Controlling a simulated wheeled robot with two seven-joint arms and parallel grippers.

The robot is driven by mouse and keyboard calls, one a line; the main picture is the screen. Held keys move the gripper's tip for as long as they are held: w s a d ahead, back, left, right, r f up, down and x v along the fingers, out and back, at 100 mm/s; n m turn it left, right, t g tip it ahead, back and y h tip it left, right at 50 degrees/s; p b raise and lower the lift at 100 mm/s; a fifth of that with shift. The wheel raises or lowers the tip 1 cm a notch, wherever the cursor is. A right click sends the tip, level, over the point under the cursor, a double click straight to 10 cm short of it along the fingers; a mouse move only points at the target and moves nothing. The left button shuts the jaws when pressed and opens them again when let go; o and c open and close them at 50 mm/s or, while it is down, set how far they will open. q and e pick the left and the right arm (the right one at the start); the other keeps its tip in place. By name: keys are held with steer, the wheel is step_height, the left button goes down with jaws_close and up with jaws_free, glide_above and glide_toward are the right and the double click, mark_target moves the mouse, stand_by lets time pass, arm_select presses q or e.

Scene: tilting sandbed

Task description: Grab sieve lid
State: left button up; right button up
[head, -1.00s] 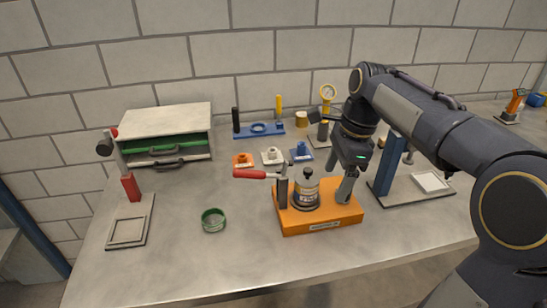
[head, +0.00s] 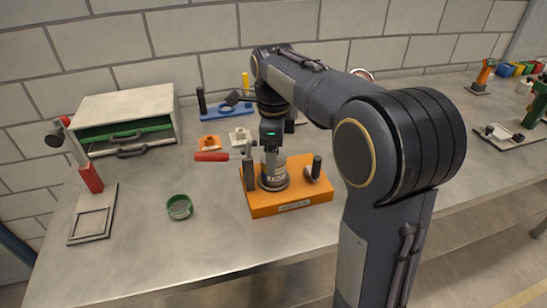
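A squat grey metal canister with a pale label (head: 273,181), which looks like the sieve, stands upright on the orange base (head: 292,208). A dark knob topped it earlier; its top, where a lid would be, is now hidden behind my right gripper (head: 270,164). That gripper points down directly over the canister, its fingers at or very near the top. I cannot tell whether they are closed on the lid. A round green-rimmed dish (head: 179,207) lies apart on the table at left. My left gripper is not in view.
A drawer box (head: 127,121) and blue holder (head: 224,112) stand behind. The front table (head: 190,257) is clear.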

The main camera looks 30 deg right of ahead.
steer(key=c, duration=1)
steer(key=shift+c, duration=0.2)
steer(key=shift+r, duration=0.1)
